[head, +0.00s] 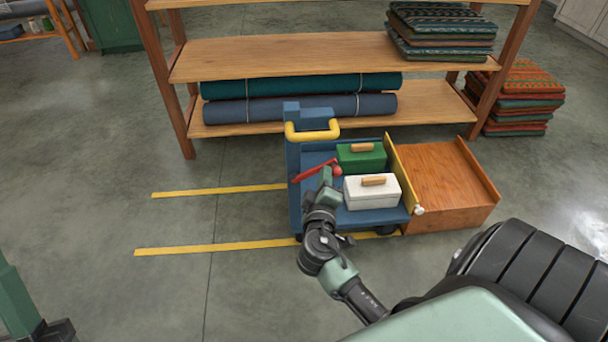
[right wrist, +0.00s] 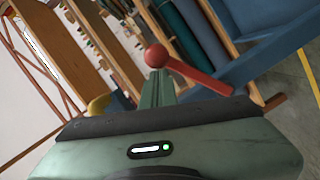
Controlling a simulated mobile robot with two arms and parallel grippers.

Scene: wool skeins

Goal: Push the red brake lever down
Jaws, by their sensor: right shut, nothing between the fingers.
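The red brake lever (head: 312,170) is on the handle end of a blue cart (head: 294,205). It slopes, with a round red knob (head: 337,170) at its right end. My right gripper (head: 326,178) is shut and empty beside the lever, close to the knob. In the right wrist view the lever (right wrist: 195,74) runs from its knob (right wrist: 156,56) down to the right. The shut fingertips (right wrist: 158,82) are just below the knob there; I cannot tell whether they touch it.
The cart carries a green box (head: 362,160) and a white box (head: 372,194), and has a yellow handle (head: 312,134). A wooden platform (head: 445,190) adjoins its right end. A shelf (head: 425,105) with rolls stands behind. Floor left of the cart is clear, with yellow lines (head: 215,247).

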